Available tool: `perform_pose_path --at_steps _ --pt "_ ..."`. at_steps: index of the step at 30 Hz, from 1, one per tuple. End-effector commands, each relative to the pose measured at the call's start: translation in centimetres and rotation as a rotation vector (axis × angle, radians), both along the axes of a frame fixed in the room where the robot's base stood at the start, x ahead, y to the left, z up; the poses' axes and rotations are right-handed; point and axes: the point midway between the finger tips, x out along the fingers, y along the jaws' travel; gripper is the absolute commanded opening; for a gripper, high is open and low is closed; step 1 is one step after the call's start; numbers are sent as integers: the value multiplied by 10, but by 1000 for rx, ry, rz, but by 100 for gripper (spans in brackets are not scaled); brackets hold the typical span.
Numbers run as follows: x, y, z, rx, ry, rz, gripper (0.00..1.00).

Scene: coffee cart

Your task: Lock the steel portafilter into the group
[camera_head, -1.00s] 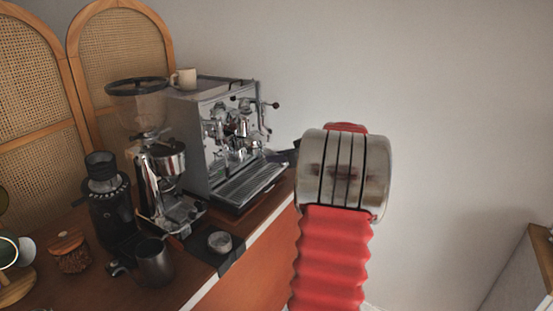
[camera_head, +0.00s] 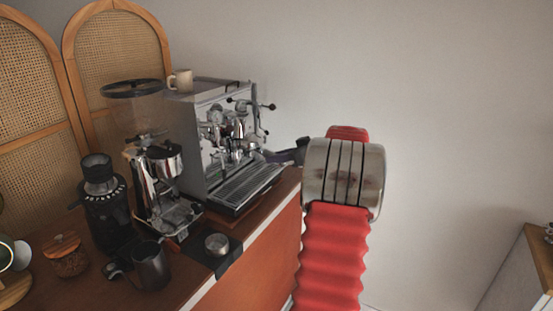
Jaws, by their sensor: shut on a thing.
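The espresso machine (camera_head: 212,150) stands on the wooden counter, its chrome group (camera_head: 238,128) on the front face above the drip tray (camera_head: 245,186). My red arm with its steel joint covers the picture right of the machine. My dark gripper (camera_head: 288,154) shows in part to the left of that joint, pointing at the machine's front, close to the group. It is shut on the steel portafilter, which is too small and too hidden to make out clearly. I cannot tell whether the portafilter touches the group.
A grinder (camera_head: 155,175) stands left of the machine, with a smaller black grinder (camera_head: 104,200) beside it. A cup (camera_head: 180,80) sits on the machine.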

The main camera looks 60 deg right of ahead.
Motion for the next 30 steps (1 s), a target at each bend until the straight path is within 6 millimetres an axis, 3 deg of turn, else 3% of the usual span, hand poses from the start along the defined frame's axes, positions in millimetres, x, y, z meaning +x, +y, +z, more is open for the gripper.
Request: perform_pose_path --at_steps 30 --pt "2 -18 3 -4 -4 135 0"
